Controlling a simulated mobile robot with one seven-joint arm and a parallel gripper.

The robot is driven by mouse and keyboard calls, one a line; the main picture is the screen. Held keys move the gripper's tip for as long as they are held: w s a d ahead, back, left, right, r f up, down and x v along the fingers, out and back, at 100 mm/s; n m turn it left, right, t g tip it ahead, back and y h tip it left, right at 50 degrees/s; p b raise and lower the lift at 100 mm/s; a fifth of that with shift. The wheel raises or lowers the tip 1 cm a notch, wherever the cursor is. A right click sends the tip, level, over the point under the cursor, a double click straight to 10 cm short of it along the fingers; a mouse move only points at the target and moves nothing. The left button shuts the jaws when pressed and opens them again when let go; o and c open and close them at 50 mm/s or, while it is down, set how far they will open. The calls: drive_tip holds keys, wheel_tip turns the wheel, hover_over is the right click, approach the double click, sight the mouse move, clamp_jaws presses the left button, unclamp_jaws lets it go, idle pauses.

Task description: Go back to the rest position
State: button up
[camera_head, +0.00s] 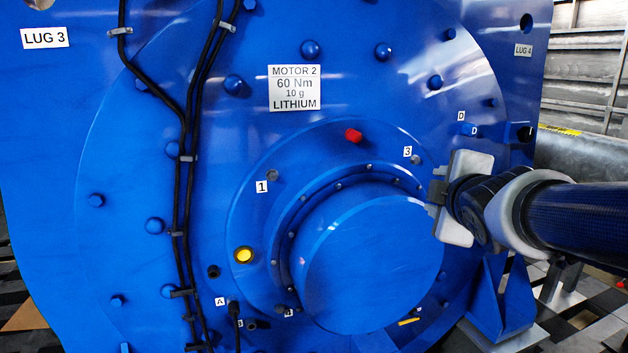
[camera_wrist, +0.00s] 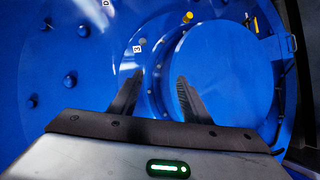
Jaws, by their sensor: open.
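My gripper (camera_head: 437,198) is at the right side of the big blue motor, near the edge of its round hub (camera_head: 375,265). In the wrist view its two dark fingers (camera_wrist: 158,80) stand apart with nothing between them. They point toward the blue flange by the label 3 (camera_wrist: 137,49). I cannot tell whether a fingertip touches the motor. My arm comes in from the right edge of the head view.
The motor front carries a red plug (camera_head: 353,136), a yellow plug (camera_head: 244,255), several blue bolts and black cables (camera_head: 185,150) on the left. A blue bracket (camera_head: 500,298) stands below my arm. Lug 4 (camera_head: 523,50) is at upper right.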

drive_tip(key=s+a+f+m+g+y, duration=0.1)
drive_tip(key=s+a+f+m+g, duration=0.25)
drive_tip(key=s, duration=0.35)
drive_tip(key=s+a+f+m+g, duration=0.2)
drive_tip(key=s+f+m, duration=0.3)
drive_tip(key=s, duration=0.2)
drive_tip(key=s+a+f+m+g+y, duration=0.1)
drive_tip(key=s+a+f+m+g, duration=0.15)
drive_tip(key=s+f+m, duration=0.35)
drive_tip(key=s+r+p, duration=0.1)
drive_tip(key=r+p, duration=0.8)
drive_tip(key=s+a+r+p, duration=0.1)
drive_tip(key=s+r+p, duration=0.1)
drive_tip(key=r+p, duration=0.7)
drive_tip(key=shift+a+r+g, duration=0.25)
drive_tip(key=shift+r+g, duration=0.05)
drive_tip(key=shift+r, duration=0.25)
drive_tip(key=shift+n, duration=0.25)
